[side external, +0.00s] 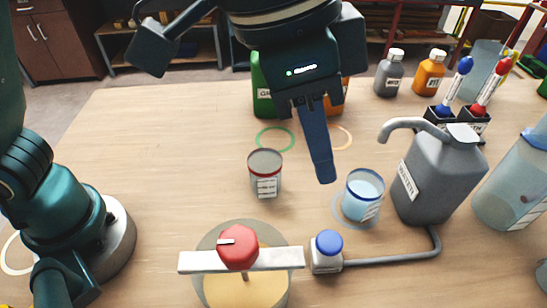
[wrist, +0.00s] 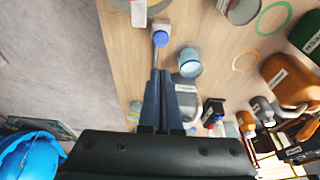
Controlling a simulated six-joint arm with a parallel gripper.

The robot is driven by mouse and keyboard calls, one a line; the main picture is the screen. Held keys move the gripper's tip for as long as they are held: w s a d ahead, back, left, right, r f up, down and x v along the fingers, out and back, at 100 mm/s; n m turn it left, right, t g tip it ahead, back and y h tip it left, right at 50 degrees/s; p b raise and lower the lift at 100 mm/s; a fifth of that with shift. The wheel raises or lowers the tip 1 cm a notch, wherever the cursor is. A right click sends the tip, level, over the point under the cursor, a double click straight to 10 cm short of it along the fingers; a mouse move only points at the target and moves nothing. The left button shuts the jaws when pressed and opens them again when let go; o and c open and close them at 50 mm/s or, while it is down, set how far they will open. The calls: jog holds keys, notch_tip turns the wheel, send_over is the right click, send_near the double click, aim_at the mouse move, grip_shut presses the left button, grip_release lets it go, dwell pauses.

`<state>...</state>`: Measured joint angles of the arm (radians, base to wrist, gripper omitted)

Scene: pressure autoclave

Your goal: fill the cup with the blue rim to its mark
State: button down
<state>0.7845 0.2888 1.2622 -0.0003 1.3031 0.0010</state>
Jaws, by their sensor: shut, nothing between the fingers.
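A pipe runs from the container to a small white block with a blue button (side external: 327,243). My gripper (side external: 325,180) is shut and empty, pointing down, left of and above the blue-rimmed cup. Its fingers show together in the wrist view (wrist: 168,74).
A red-rimmed cup (side external: 265,176) stands left of my gripper. In front is a round vessel with a white bar (side external: 280,259) and red knob (side external: 238,246). Bottles (side external: 430,73), blue and red pens and a clear container (side external: 515,185) crowd the right. The left-middle table is clear.

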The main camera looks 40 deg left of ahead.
aim_at(333, 240)
jog(key=x, duration=1.3)
jog(key=shift+s+a+f, duration=0.15)
jog(key=shift+s+a, duration=0.1)
jog(key=shift+f, duration=0.45)
